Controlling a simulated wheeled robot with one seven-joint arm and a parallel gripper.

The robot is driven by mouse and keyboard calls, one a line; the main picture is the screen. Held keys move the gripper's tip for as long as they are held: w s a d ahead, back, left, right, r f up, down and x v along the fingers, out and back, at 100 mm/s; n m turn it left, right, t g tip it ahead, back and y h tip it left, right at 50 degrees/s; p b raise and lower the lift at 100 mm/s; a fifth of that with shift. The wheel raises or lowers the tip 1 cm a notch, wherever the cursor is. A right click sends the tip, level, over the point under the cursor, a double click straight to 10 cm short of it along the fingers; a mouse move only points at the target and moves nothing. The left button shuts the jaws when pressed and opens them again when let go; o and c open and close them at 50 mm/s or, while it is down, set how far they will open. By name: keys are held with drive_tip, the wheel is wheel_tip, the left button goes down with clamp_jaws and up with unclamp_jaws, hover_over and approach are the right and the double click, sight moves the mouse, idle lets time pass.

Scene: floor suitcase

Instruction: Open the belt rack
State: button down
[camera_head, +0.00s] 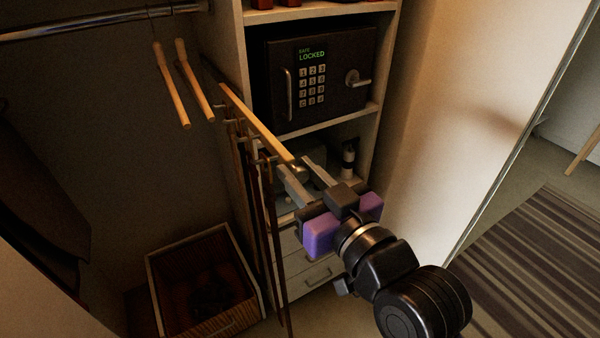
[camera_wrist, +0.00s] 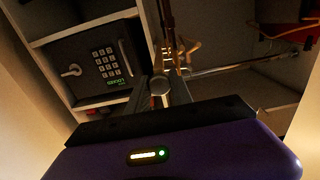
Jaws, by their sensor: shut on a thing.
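The belt rack (camera_head: 255,122) is a light wooden bar on the side of the shelf unit, reaching out toward me. Several dark belts (camera_head: 271,215) hang from its hooks. My gripper (camera_head: 297,170) is at the near end of the rack, its fingers shut on it. In the wrist view, the fingers of my gripper (camera_wrist: 161,92) close around a round metal-looking end piece (camera_wrist: 160,84). The exact contact is partly hidden in the head view.
A black safe (camera_head: 322,85) reading "LOCKED" sits on a shelf behind the gripper. Wooden hangers (camera_head: 172,85) hang at upper left from a metal rail (camera_head: 95,24). An open wooden drawer or box (camera_head: 205,231) is low at left. Striped rug (camera_head: 530,265) and open floor lie right.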

drive_tip(key=shift+r, duration=0.1)
drive_tip(key=c, duration=1.2)
unclamp_jaws()
drive_tip(key=shift+o, duration=0.2)
drive_tip(key=b+v, duration=0.2)
drive_tip(key=v, duration=0.5)
drive_tip(key=shift+s+d, duration=0.25)
drive_tip(key=shift+s, duration=0.1)
